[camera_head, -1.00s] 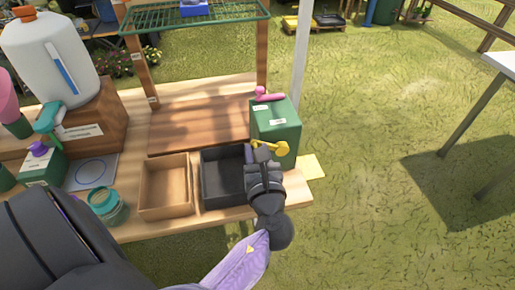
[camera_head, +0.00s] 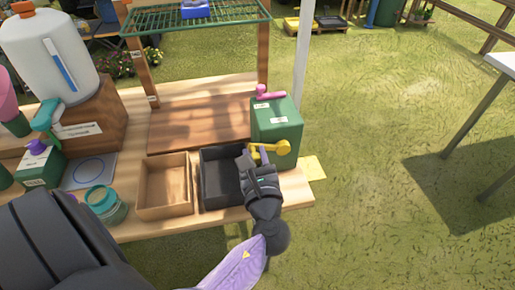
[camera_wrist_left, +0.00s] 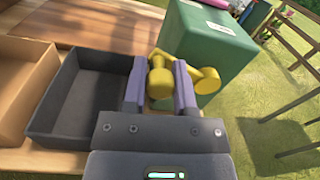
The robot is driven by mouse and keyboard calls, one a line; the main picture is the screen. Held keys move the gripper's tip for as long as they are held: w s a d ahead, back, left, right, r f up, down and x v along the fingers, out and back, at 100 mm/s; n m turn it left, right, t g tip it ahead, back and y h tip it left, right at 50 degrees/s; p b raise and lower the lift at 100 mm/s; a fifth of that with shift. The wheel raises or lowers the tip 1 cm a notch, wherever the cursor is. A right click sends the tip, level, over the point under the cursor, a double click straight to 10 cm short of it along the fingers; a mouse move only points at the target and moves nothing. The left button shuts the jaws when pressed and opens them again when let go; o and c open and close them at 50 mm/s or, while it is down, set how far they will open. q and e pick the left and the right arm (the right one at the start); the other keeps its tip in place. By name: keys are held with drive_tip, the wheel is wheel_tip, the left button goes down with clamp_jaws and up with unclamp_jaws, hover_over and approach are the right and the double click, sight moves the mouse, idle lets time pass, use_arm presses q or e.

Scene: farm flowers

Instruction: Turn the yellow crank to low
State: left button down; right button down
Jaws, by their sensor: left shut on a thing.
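The yellow crank (camera_head: 283,148) is on the front face of a green box (camera_head: 284,116) at the right end of the wooden table. My left gripper (camera_head: 252,154) is shut on the crank's knob, at the left end of its arm. In the left wrist view, the knob (camera_wrist_left: 160,78) sits between the two fingers (camera_wrist_left: 160,92), and the crank's arm runs to the right toward its round hub. In the head view the crank points left, roughly level. My right gripper is not in view. The labels on the green box are too small to read.
A black tray (camera_head: 205,178) and a wooden tray (camera_head: 143,192) stand left of the gripper. A pink lever (camera_head: 270,93) is on top of the green box. A white post (camera_head: 301,60) rises behind it. Grass lies open to the right.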

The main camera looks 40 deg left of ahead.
use_arm(q)
drive_tip(key=shift+s+f+n, duration=0.1)
drive_tip(key=shift+f+n, duration=0.3)
drive_tip(key=shift+f, duration=0.1)
drive_tip(key=shift+a+f+n+b, duration=0.1)
drive_tip(key=shift+f+n+b, duration=0.3)
drive_tip(key=shift+n+b, duration=0.4)
drive_tip(key=shift+f+n+b, duration=0.55)
drive_tip(key=shift+n+b, duration=0.15)
drive_tip(key=shift+n, duration=0.2)
drive_tip(key=shift+f+n, duration=0.1)
drive_tip(key=shift+n, duration=0.2)
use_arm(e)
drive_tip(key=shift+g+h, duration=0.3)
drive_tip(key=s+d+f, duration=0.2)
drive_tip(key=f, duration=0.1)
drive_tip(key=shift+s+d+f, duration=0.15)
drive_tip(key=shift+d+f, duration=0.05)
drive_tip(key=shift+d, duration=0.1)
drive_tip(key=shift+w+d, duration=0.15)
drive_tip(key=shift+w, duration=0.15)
